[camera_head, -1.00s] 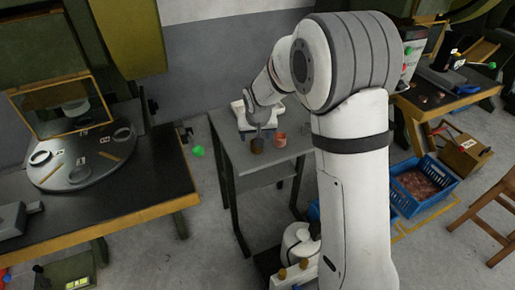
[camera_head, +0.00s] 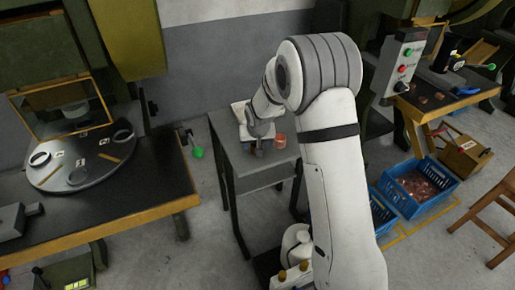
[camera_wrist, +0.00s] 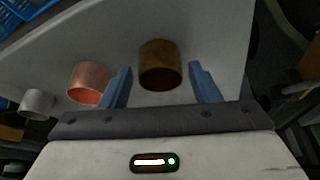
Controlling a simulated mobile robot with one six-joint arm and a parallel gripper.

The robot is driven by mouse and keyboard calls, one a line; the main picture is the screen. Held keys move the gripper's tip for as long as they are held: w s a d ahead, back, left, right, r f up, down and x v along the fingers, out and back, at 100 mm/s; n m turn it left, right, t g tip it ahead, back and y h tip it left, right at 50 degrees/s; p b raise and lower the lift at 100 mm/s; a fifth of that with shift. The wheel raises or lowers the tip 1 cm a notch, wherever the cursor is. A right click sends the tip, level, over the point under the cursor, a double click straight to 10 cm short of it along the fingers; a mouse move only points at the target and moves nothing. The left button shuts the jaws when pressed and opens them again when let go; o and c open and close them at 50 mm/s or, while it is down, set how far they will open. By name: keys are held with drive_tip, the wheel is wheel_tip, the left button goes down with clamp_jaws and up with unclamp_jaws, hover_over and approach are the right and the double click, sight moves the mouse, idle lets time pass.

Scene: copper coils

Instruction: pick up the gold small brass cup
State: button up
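The gold-brown brass cup (camera_wrist: 160,66) stands on the small grey table, and in the wrist view it sits ahead of my gripper (camera_wrist: 163,85), between the lines of its two blue fingers. The fingers are apart and nothing is held. In the head view the cup (camera_head: 258,153) is a small dark shape at the gripper, partly hidden by it. A copper-pink cup (camera_wrist: 88,82) stands just left of the left finger in the wrist view; it also shows in the head view (camera_head: 279,141). A silver-grey cup (camera_wrist: 38,104) is farther left in the wrist view.
A bench with a round dial (camera_head: 82,162) is at the left. Blue crates (camera_head: 420,188) stand on the floor at right, with a wooden chair (camera_head: 497,215) beyond.

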drive_tip(key=c, duration=0.8)
